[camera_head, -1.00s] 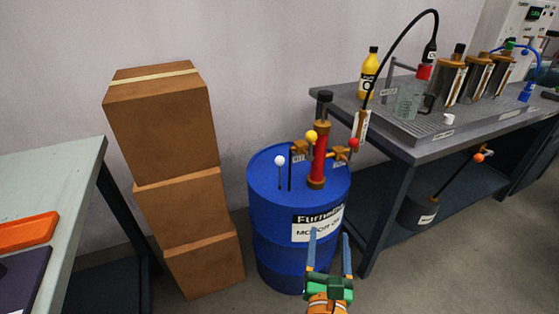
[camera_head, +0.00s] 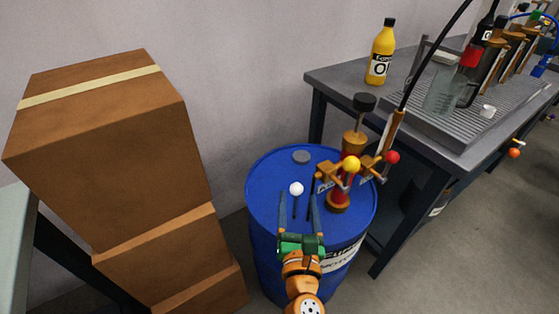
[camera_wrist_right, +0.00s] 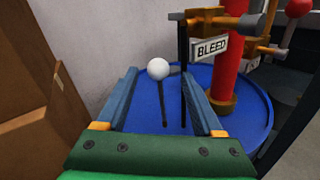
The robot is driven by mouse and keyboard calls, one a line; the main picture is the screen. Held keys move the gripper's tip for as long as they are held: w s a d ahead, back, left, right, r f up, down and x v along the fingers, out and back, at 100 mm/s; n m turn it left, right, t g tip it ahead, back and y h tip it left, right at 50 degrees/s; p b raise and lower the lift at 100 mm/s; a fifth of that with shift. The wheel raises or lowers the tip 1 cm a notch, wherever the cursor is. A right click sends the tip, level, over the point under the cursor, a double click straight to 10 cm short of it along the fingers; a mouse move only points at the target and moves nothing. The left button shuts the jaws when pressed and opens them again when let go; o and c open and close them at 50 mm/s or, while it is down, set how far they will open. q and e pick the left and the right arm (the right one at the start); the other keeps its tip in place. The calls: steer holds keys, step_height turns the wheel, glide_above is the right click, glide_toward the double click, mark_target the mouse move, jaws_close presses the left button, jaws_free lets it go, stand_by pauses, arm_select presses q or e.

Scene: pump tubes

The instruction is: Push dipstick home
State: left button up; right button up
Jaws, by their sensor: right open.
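The dipstick is a thin dark rod with a white ball (camera_head: 296,189) on top, standing up out of the lid of the blue drum (camera_head: 265,195). In the right wrist view the white ball (camera_wrist_right: 158,69) and its rod show beyond and between my fingers, touching neither. My right gripper (camera_head: 299,196) is open and empty, its two blue fingers pointing at the dipstick from the near side. A second dark rod stands just right of the dipstick, under the BLEED tag (camera_wrist_right: 210,48). My left gripper is not in view.
A red and brass pump (camera_head: 339,197) with a yellow ball (camera_head: 351,164) and a red ball (camera_head: 392,157) stands on the drum's right side. Stacked cardboard boxes (camera_head: 110,150) are at left. A grey bench (camera_head: 335,82) with a yellow bottle (camera_head: 381,52) is at right.

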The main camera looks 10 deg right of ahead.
steer(key=x, duration=0.7)
steer(key=shift+w, duration=0.2)
steer(key=shift+r, duration=0.1)
jaws_close()
stand_by(0.4)
stand_by(0.4)
